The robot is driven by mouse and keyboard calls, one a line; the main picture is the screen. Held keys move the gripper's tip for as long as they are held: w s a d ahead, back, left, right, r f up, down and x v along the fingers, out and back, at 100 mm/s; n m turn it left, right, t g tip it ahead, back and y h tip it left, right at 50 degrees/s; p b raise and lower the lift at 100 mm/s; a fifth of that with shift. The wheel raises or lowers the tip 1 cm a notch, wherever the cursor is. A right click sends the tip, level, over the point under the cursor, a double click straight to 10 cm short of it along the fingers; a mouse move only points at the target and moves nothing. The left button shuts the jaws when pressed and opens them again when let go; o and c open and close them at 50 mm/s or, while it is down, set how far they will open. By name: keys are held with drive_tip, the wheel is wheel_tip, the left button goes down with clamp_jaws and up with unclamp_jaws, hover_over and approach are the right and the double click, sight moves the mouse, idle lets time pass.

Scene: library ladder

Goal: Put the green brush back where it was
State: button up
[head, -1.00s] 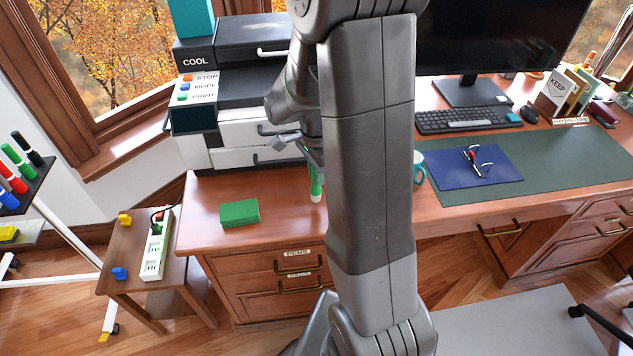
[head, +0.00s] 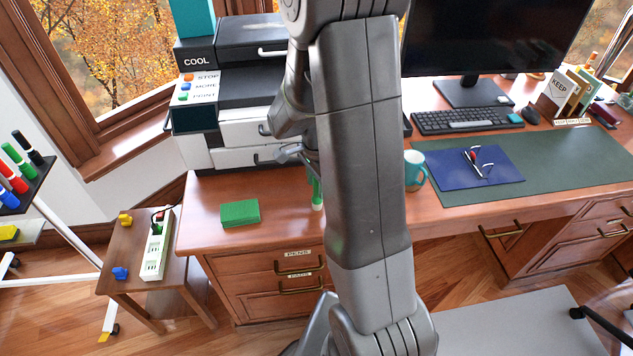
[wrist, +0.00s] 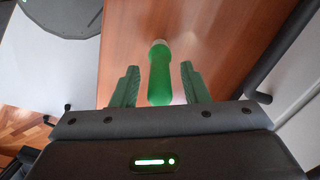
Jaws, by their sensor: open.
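The green brush (wrist: 160,78) shows in the wrist view as a green cylinder with a pale end. It is between the two fingers of my gripper (wrist: 158,66), with a gap on each side. My gripper is open. In the head view the lower part of the green brush (head: 317,194) shows beside my arm, pale end down, over the wooden desk top (head: 275,215). My arm hides the rest of it and most of my gripper. I cannot tell whether the brush touches the desk.
A green block (head: 240,213) lies left of the brush. A teal mug (head: 414,170), a blue folder (head: 470,166) and a keyboard (head: 465,119) are to the right. A side table (head: 130,250) holds a power strip (head: 157,250).

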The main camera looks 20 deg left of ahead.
drive_tip(key=shift+r, duration=0.1)
wheel_tip(320, 180, up, 12)
drive_tip(key=shift+r+p, duration=0.1)
drive_tip(key=shift+p, duration=0.3)
idle(0.3)
drive_tip(key=shift+c, duration=0.5)
